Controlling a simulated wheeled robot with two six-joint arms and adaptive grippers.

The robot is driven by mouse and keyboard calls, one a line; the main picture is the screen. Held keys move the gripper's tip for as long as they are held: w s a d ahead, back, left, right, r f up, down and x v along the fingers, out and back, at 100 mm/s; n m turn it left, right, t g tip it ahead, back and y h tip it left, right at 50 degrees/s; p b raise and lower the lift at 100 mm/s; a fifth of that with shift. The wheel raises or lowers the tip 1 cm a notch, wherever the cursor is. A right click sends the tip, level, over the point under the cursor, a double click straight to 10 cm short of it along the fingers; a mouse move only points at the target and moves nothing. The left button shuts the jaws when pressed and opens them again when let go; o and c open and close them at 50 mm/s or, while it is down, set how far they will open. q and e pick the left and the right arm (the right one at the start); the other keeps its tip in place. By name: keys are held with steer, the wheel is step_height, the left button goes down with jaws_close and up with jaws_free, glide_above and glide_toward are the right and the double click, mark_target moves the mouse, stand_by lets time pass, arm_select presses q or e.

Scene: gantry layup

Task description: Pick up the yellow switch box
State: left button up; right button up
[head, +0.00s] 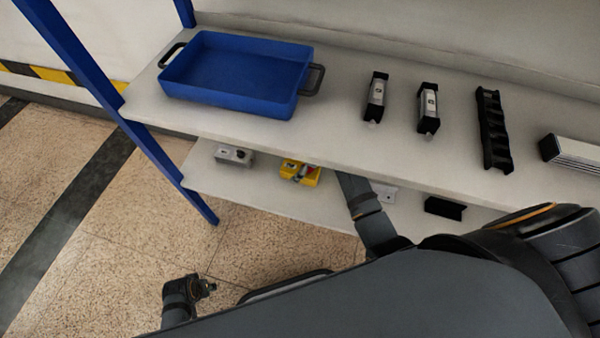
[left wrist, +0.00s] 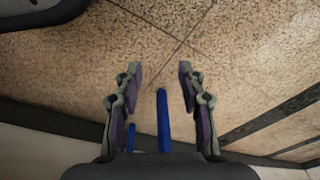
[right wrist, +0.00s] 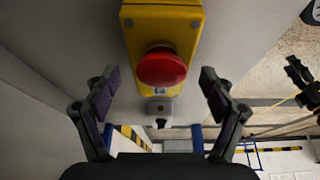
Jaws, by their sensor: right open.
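The yellow switch box (head: 289,168) with a red button sits on the lower shelf, partly covered by the upper shelf's edge in the head view. In the right wrist view the yellow switch box (right wrist: 187,22) is ahead, its red button facing between the fingers. My right gripper (right wrist: 159,76) is open and empty, with clear space on both sides of the button. In the head view its arm reaches under the upper shelf, and its fingers are mostly hidden. My left gripper (left wrist: 160,68) is open and empty over the floor, away from the shelf.
A grey switch box (head: 234,155) stands left of the yellow one; it also shows in the right wrist view (right wrist: 159,107). A blue tray (head: 236,108) and several parts lie on the upper shelf (head: 335,130). A blue post (head: 160,155) bounds the left end.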

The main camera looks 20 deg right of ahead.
steer(key=shift+x, duration=1)
arm_select(q)
steer(key=shift+w+d+r, duration=0.15)
steer(key=shift+r, duration=0.3)
steer(key=shift+w+d+r, duration=0.15)
steer(key=shift+r, duration=0.3)
arm_select(e)
steer(key=shift+s+d, duration=0.1)
steer(key=shift+d, duration=0.05)
steer(key=c, duration=1.4)
